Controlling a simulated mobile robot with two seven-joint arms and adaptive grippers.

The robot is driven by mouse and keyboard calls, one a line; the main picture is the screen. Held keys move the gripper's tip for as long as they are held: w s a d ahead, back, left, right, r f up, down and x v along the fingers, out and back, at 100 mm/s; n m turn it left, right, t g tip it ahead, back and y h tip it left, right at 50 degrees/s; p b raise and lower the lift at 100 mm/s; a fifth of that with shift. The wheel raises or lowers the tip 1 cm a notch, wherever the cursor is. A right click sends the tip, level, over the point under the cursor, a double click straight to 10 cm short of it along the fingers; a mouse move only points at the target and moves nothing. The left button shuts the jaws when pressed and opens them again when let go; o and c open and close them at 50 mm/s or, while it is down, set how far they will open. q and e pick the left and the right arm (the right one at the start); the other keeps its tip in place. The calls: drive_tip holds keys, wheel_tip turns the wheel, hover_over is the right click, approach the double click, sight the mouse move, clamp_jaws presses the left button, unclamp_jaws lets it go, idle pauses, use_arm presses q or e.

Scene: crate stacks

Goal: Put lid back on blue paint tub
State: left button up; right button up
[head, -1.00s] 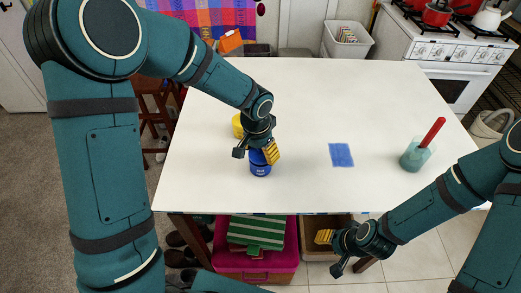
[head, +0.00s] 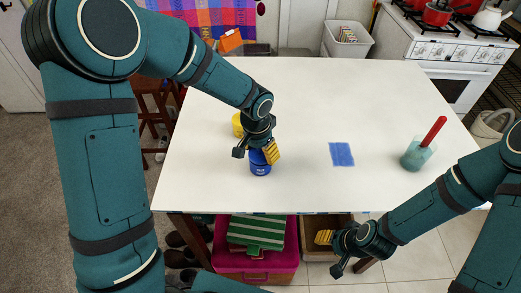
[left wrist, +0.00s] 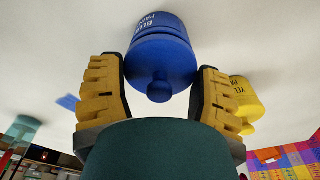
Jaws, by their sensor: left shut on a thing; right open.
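The blue paint tub (head: 260,169) stands upright on the white table, left of its middle. My left gripper (head: 257,154) is directly above it, pointing down. In the left wrist view, its fingers are shut on the sides of the blue lid (left wrist: 160,62), which has a round knob. The lid lies against the top of the tub (left wrist: 157,27) and looks in line with it; I cannot tell whether it is fully seated. In the head view the gripper hides most of the lid. My right gripper (head: 330,254) is open and empty, low in front of the table's front edge.
A yellow paint tub (head: 237,124) stands just behind the blue one, partly hidden by my left gripper. A flat blue square (head: 341,155) lies right of centre. A teal cup (head: 415,156) with a red-handled tool stands further right. The back of the white table (head: 330,85) is clear.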

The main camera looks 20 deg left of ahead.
idle(0.4)
use_arm(q)
drive_tip(key=o, duration=0.8)
drive_tip(key=shift+o, duration=0.2)
drive_tip(key=shift+r, duration=0.1)
drive_tip(key=shift+r+p, duration=2.35)
drive_tip(key=shift+r, duration=1.05)
clamp_jaws()
